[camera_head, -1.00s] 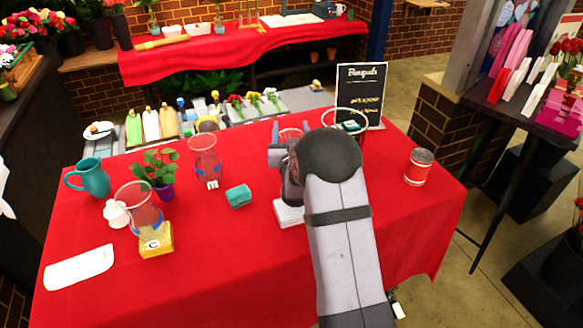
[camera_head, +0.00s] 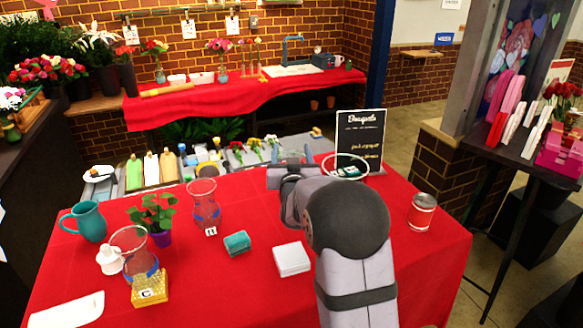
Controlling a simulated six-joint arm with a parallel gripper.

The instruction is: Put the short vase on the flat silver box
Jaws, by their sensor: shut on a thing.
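My gripper (camera_head: 292,154) is beyond the far edge of the red-covered table in the picture, fingers pointing away from the camera. It is shut on what looks like the short vase (camera_head: 291,158), clear glass, mostly hidden by the gripper and wrist. The flat silver box (camera_head: 291,261), pale and square, lies on the red cloth, nearer the camera than the gripper. Its top is bare and in full view. The held vase is apart from the box.
A glass vase (camera_head: 204,207) stands left of the gripper; another glass vase (camera_head: 133,240) is at a gold box (camera_head: 150,289). A teal block (camera_head: 237,243) lies left of the silver box.

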